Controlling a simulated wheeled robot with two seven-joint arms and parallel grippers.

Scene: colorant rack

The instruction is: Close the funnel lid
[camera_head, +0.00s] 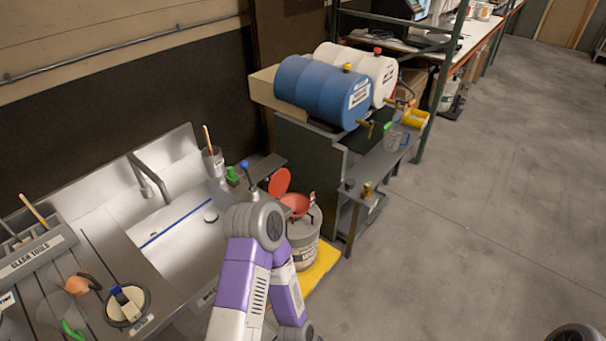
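The red funnel (295,204) sits on top of a grey-white container (304,240) with a label, just right of the sink. Its round red lid (280,181) stands raised and open at the funnel's back left, tilted up from the bowl. One purple and white arm of mine rises from the bottom edge, with its grey joint just left of the container and partly in front of it. I cannot tell which arm it is. Neither gripper shows in the view.
A yellow tray (322,262) lies under the container. A metal sink (185,232) is at left, with a labelled tool holder (38,250). A grey shelf (375,165) and a blue drum (320,92) stand behind at right.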

